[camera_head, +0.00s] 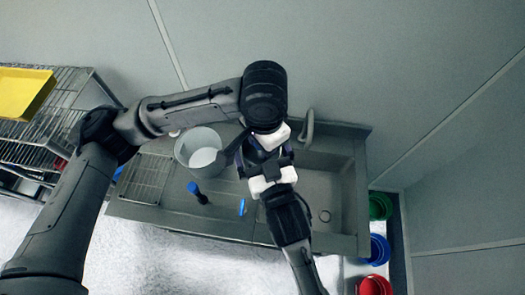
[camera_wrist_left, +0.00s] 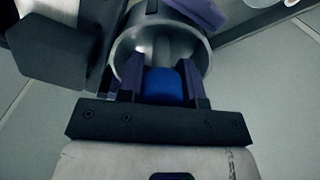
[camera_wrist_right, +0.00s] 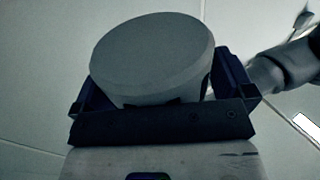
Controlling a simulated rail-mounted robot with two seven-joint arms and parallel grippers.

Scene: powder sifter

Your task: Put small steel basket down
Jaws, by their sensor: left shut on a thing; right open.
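The small steel basket (camera_wrist_left: 160,42) shows in the left wrist view as a shiny round steel cup with a blue handle (camera_wrist_left: 163,86). My left gripper (camera_wrist_left: 162,80) is shut on that handle. In the right wrist view a round grey body with a flat face (camera_wrist_right: 152,52), apparently the basket, sits between the fingers of my right gripper (camera_wrist_right: 160,92). That gripper is open around it. In the head view the left gripper (camera_head: 268,150) and right gripper (camera_head: 266,166) meet above the sink unit, and they and the arms mostly hide the basket.
The sink unit (camera_head: 160,215) has a basin (camera_head: 325,190), a tap (camera_head: 309,128) and a ribbed drainer (camera_head: 145,178). A pale pot (camera_head: 185,150) and a blue-handled tool (camera_head: 196,191) stand on it. A wire rack with a yellow tray (camera_head: 22,92) is left; green, blue and red bins (camera_head: 380,207) are right.

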